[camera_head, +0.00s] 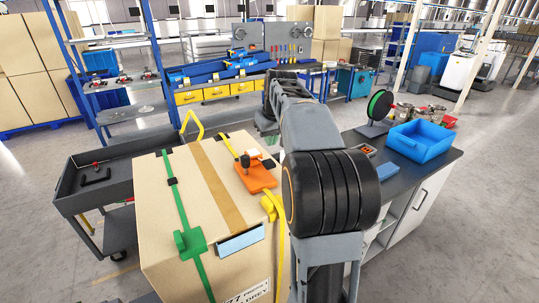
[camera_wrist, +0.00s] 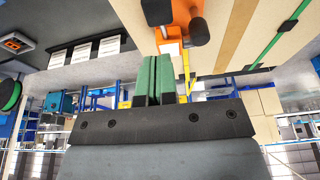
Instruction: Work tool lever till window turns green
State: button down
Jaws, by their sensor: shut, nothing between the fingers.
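The orange tool (camera_head: 257,180) sits on top of a large cardboard box (camera_head: 165,220), on a yellow strap (camera_head: 228,146). A black knob (camera_head: 245,160) stands up from it, with a small pale part beside it. I cannot tell which part is the window, and I see no green on the tool. In the wrist view the orange tool (camera_wrist: 180,30) and its black knob (camera_wrist: 157,12) are just beyond my gripper (camera_wrist: 159,60). Its green-padded fingers are shut together with nothing between them, apart from the knob. In the head view the fingers are hidden behind my arm.
A green strap (camera_head: 182,205) with a buckle runs over the box's left side. A dark cart (camera_head: 75,205) stands left of the box. To the right, a dark-topped bench (camera_head: 435,170) carries a blue bin (camera_head: 420,141) and a green spool (camera_head: 380,105). Clear floor lies at far right.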

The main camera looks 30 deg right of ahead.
send_over(268, 161)
jog(key=s, duration=0.1)
notch_tip(268, 161, down, 4)
jog(key=shift+f, duration=0.1)
jog(key=shift+f+p, duration=0.35)
jog(key=shift+f, duration=0.75)
